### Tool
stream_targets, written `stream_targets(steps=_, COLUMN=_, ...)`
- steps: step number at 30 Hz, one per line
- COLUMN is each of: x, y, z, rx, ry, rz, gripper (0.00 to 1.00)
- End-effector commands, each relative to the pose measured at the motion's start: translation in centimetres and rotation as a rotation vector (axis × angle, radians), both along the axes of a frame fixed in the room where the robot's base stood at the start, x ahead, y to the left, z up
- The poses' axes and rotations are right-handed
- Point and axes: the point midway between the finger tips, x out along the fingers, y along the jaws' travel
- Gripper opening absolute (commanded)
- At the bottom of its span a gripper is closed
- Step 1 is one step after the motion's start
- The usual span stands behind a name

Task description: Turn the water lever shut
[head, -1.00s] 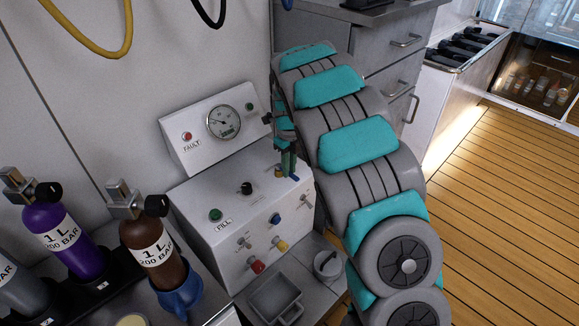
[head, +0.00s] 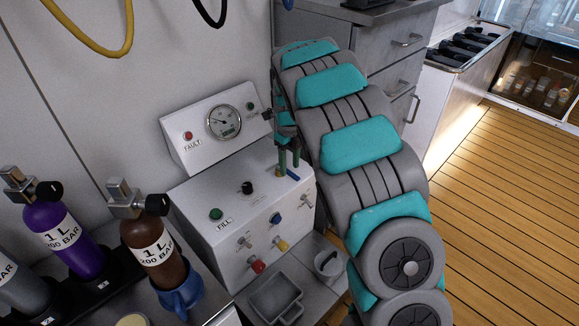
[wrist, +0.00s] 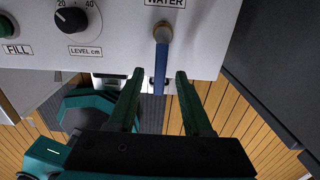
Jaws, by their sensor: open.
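The water lever (wrist: 160,65) is a blue handle on a brass pivot, below the "WATER" label in the wrist view. It points down the picture, towards my gripper. In the head view the blue lever (head: 292,175) shows at the right end of the panel's top. My gripper (wrist: 158,75) is open, with one green finger on each side of the lever's blue end. A gap shows on both sides, so neither finger appears to touch it.
The white fill panel (head: 238,210) carries a gauge (head: 224,122), a black level knob (wrist: 71,20), a green fill button (head: 215,214) and several small valves in front. Bottles (head: 155,250) stand at the left. A grey cabinet (head: 385,60) stands behind my arm.

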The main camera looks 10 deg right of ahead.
Motion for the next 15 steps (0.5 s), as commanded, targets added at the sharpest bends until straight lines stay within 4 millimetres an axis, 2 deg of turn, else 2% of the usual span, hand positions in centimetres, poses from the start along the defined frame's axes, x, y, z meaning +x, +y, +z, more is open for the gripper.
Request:
stream_targets(steps=9, x=0.1, y=0.0, z=5.2, rx=0.0, ry=-0.005, rz=0.001, gripper=0.5)
stream_targets(steps=15, x=0.0, y=0.0, z=6.7, rx=0.001, ry=-0.001, rz=0.0, gripper=0.5)
